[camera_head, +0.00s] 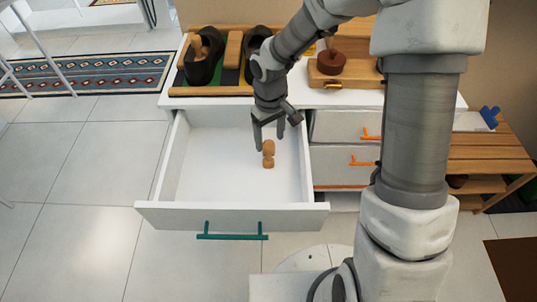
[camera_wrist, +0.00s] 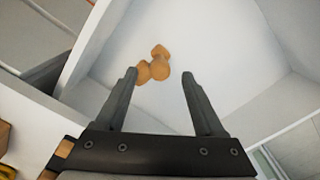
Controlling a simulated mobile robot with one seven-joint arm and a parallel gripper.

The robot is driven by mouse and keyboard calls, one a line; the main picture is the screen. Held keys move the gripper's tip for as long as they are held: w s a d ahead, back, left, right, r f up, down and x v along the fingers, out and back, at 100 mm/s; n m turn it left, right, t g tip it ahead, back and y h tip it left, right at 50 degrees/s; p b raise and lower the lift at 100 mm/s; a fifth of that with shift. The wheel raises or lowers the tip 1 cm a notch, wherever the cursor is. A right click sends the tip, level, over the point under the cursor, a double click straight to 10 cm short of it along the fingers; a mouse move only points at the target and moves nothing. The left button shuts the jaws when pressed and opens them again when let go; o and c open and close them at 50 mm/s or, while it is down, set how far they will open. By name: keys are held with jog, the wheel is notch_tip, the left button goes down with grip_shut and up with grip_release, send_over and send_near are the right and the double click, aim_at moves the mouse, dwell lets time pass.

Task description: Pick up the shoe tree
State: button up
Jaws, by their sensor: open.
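The shoe tree, as I take it, is a small orange-brown wooden piece (camera_head: 268,154) with rounded lobes. It lies on the white floor of the open drawer, right of its middle. In the wrist view the wooden piece (camera_wrist: 157,65) shows beyond the fingertips, nearer the left one, which covers a little of its edge. My gripper (camera_head: 270,143) points down into the drawer just above the piece. In the wrist view my gripper (camera_wrist: 160,73) is open, with nothing between its fingers.
The open drawer (camera_head: 232,217) has white walls around my gripper and a teal handle. Closed drawers (camera_head: 345,127) with orange handles stand to its right. The top above holds a tray with dark shoes (camera_head: 203,65) and a wooden box with a brown knob (camera_head: 331,62). The drawer's left half is bare.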

aim_at(268, 145)
jog(key=f, duration=0.2)
jog(key=f+b, duration=0.1)
jog(key=f, duration=0.2)
jog(key=shift+w+a+f, duration=0.2)
jog(key=shift+w+f, duration=0.05)
jog(key=shift+f, duration=0.15)
grip_shut()
